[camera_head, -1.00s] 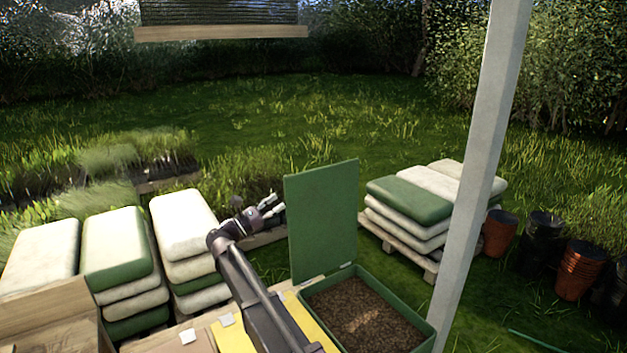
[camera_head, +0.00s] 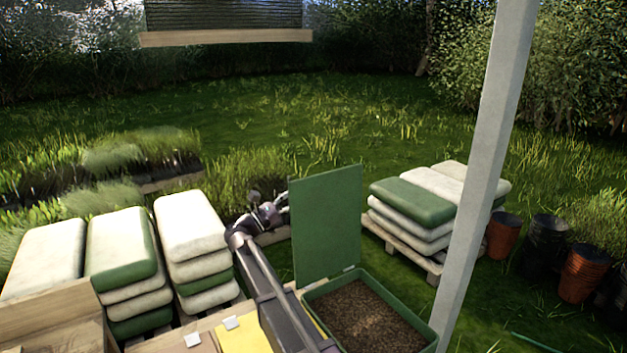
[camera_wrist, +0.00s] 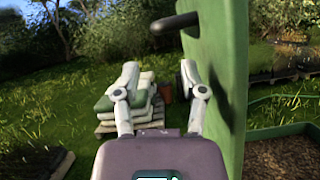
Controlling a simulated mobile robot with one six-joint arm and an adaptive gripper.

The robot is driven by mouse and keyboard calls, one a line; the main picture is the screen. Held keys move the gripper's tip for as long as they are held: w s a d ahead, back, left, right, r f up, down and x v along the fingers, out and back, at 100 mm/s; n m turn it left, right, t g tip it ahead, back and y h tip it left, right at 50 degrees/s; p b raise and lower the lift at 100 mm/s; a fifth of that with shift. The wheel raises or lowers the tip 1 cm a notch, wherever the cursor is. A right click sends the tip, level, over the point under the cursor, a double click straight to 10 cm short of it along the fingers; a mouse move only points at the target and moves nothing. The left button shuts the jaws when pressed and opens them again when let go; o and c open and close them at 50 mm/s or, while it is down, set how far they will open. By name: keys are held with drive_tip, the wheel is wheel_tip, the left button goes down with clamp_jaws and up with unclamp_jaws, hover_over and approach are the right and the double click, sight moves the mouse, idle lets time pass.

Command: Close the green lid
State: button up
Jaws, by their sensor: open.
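The green lid (camera_head: 325,226) stands upright, open, at the back edge of a green box (camera_head: 422,318) filled with brown loose material (camera_head: 368,313). My gripper (camera_head: 275,212) is just left of the lid in the head view, near its upper half. In the wrist view my gripper (camera_wrist: 158,85) is open and empty, with its two fingers apart. The lid (camera_wrist: 222,70) rises close on the right there, beside the right finger. A dark bar-like handle (camera_wrist: 175,22) sticks out from the lid towards the left. I cannot tell whether the finger touches the lid.
Stacked white and green sacks (camera_head: 120,262) stand left of my arm. More sacks (camera_head: 430,200) lie on a pallet behind the box. A pale post (camera_head: 482,170) rises right of the box. Pots (camera_head: 503,236) stand farther right. Open grass lies behind.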

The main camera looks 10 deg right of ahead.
sight(316, 182)
drive_tip(key=p+x, duration=0.3)
drive_tip(key=x, duration=0.6)
drive_tip(key=shift+r, duration=0.1)
clamp_jaws()
